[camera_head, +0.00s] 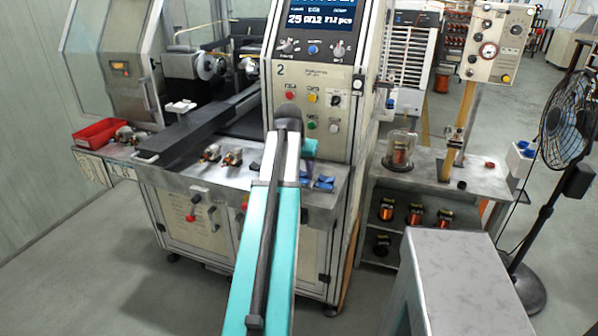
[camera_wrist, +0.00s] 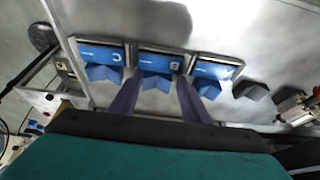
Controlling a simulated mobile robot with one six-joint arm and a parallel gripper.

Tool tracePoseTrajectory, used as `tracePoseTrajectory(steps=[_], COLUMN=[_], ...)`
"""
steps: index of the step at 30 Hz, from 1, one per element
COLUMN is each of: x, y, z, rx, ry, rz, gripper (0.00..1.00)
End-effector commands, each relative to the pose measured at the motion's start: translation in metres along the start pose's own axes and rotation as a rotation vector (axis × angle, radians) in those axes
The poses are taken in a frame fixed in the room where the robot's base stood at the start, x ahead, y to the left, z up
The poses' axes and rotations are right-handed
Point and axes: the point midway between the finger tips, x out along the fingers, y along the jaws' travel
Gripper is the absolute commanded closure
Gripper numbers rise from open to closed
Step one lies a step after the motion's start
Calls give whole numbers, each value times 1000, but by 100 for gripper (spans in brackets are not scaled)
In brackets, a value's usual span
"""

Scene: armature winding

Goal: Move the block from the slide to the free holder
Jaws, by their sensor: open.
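In the wrist view three blue label plates stand in a row on the grey metal bench: a left plate marked C (camera_wrist: 101,54), a middle plate (camera_wrist: 161,64) and a right plate (camera_wrist: 214,70). A blue V-shaped piece shows in front of each: left (camera_wrist: 102,73), middle (camera_wrist: 157,88), right (camera_wrist: 208,89). My gripper (camera_wrist: 158,80) is open, its two dark fingers on either side of the middle piece; contact cannot be told. A dark grey V-shaped block (camera_wrist: 250,91) lies right of the row. I cannot tell which piece is the task's block.
A dark rail (camera_head: 195,131) runs across the machine bench, with metal armatures (camera_head: 230,158) in front of it. A red bin (camera_head: 100,132) is at the left. The machine's control panel (camera_head: 312,100) rises behind my arm. A side table (camera_head: 430,175) and fan stand right.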

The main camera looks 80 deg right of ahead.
Motion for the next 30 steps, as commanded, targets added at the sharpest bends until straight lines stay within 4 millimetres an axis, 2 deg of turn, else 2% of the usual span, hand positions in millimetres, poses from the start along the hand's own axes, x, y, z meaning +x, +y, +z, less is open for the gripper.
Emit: tracePoseTrajectory(steps=[1, 5, 24, 30], x=[3, -5, -69, -81], y=[8, 8, -6, -8], z=[7, 6, 5, 6], rx=[6, 5, -15, -19], ry=[-19, -17, 1, 3], rz=[18, 17, -3, -6], gripper=[44, 44, 44, 44])
